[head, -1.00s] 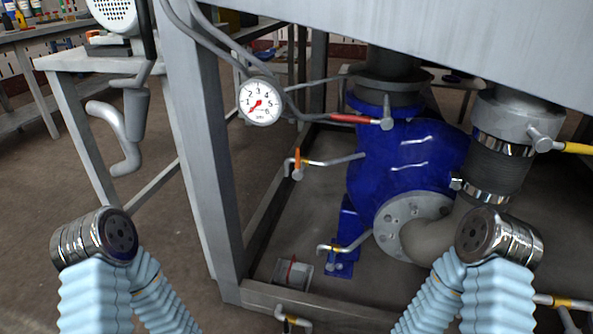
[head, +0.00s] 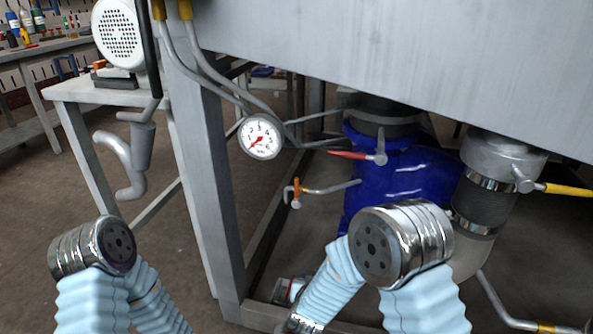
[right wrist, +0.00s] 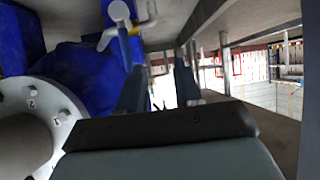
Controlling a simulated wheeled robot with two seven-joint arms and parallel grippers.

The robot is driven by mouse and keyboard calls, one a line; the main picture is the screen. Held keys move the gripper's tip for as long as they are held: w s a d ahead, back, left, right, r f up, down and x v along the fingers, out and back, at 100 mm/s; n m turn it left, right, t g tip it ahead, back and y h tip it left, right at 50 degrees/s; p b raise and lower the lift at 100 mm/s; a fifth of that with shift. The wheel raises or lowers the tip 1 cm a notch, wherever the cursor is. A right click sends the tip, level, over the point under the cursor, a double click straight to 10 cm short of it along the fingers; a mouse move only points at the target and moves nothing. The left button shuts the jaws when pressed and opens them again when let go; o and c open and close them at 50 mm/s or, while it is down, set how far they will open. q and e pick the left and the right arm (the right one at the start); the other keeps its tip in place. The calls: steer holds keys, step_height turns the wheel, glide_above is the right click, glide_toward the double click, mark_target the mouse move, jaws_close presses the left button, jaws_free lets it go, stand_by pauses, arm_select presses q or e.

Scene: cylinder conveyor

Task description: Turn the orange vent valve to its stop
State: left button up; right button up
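The orange vent valve (head: 296,188) is in the middle of the head view. Its small orange handle stands upright at the end of a thin grey pipe, left of the blue pump housing (head: 410,175). My right gripper (right wrist: 154,72) shows in the right wrist view with its two dark fingers apart and nothing between them. A grey pipe fitting (right wrist: 120,14) is above the left finger; I cannot tell which valve it belongs to. My left gripper is out of view.
A white pressure gauge (head: 261,137) hangs above the valve. A red-handled valve (head: 350,155) and a yellow-handled valve (head: 566,189) are to its right. The grey frame leg (head: 205,180) stands to its left, under the large grey tank (head: 420,60). A flanged pipe (right wrist: 40,120) is near the right gripper.

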steer(key=a+r+m+t+h+p, duration=0.1)
steer(key=a+r+t+h+p, duration=0.4)
steer(key=r, duration=1.2)
steer(key=m+h+b, duration=0.1)
steer(key=m+b, duration=0.1)
steer(key=m, duration=0.1)
glide_toward(295, 186)
steer(key=shift+n, duration=0.3)
steer(key=x, duration=1)
steer(key=shift+w+d, duration=0.15)
steer(key=shift+w, duration=0.15)
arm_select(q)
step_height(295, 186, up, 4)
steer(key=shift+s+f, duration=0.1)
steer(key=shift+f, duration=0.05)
arm_select(e)
jaws_close()
